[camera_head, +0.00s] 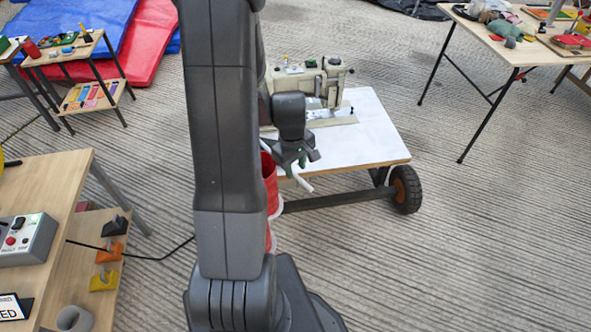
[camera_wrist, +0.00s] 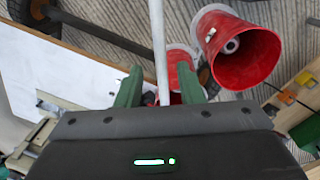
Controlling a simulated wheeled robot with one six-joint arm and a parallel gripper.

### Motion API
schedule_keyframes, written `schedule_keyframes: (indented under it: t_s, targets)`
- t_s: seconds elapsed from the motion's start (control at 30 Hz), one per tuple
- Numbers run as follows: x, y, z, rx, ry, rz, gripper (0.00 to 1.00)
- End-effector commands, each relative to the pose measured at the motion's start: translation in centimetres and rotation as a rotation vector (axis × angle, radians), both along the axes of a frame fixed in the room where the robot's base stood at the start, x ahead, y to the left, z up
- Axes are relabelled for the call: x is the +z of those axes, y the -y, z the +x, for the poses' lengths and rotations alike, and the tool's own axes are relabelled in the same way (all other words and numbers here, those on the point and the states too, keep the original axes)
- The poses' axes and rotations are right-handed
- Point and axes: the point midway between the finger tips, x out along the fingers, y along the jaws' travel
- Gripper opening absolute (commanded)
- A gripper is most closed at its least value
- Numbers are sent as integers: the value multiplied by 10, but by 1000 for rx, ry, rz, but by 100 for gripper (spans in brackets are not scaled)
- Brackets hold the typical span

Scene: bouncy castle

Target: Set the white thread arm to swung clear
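The white thread arm (camera_head: 303,183) is a thin pale rod just below my gripper (camera_head: 301,160), beside the front left of the white-topped cart. In the wrist view the rod (camera_wrist: 158,40) runs from the top edge down between the two green fingers of my gripper (camera_wrist: 159,86). The fingers stand apart with a gap on each side of the rod, so my gripper looks open around or above it. I cannot tell whether either finger touches it. The rod's lower end is hidden behind my gripper's body, and its mount is not clear.
A beige sewing machine (camera_head: 306,78) stands on the wheeled cart (camera_head: 372,138). Red cones with white rims (camera_wrist: 240,48) are close to the rod, on its right in the wrist view. A wooden table (camera_head: 60,185) is at left. Ribbed floor right of the cart is clear.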

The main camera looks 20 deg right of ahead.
Motion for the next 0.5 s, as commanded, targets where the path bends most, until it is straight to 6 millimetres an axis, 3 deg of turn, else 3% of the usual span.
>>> schedule_keyframes:
  t_s: [0.2, 0.5]
  targets:
    - [-15, 1, 0, 0, 0, 1, 34]
    - [-16, 1, 0, 0, 0, 0, 34]
